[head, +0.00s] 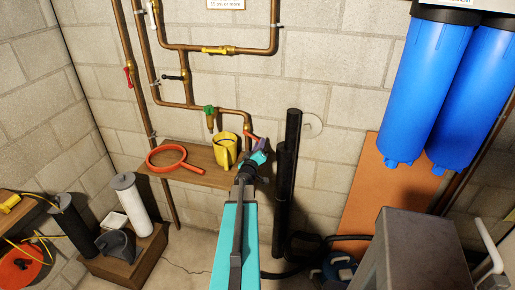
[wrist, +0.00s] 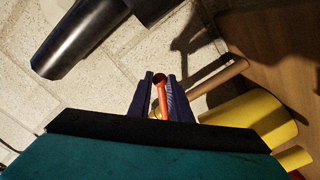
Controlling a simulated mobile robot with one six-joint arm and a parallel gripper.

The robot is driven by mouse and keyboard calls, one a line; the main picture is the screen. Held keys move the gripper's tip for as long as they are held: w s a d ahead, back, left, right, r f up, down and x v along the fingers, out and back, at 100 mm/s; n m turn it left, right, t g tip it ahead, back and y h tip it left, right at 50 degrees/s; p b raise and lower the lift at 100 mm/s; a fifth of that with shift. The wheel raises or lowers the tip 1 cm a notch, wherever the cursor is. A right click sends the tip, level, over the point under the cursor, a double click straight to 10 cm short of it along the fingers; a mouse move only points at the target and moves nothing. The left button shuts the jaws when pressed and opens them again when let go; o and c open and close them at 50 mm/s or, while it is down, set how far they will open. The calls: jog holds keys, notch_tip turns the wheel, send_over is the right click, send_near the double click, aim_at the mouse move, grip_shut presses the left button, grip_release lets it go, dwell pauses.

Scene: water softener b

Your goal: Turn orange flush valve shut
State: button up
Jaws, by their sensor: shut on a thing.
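The orange flush valve's handle (wrist: 161,89) shows in the wrist view between the two dark blue fingers of my gripper (wrist: 161,95). The fingers are shut on it, one on each side. A small brassy part shows at its lower left. In the head view my gripper (head: 256,143) is at the lower end of the copper pipe, just right of the yellow mug. There it hides most of the valve, so the handle's angle to the pipe cannot be told.
A yellow mug (head: 226,149) and a red-orange magnifier-shaped ring (head: 166,158) are on the wooden shelf (head: 205,178), close left of my gripper. A black vertical pipe (head: 290,160) stands close right. A green-handled valve (head: 209,112) and a yellow-handled valve (head: 218,50) are on the pipes above.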

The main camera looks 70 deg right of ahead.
jog(key=shift+o, duration=0.2)
jog(key=shift+s+r, duration=0.35)
jog(key=shift+r, duration=0.2)
jog(key=shift+o, duration=0.2)
jog(key=shift+s+r+p, duration=0.25)
jog(key=shift+r+p, duration=0.95)
jog(key=shift+r, duration=0.1)
jog(key=o, duration=0.9)
jog(key=shift+w+f, duration=0.1)
jog(key=shift+a, duration=0.15)
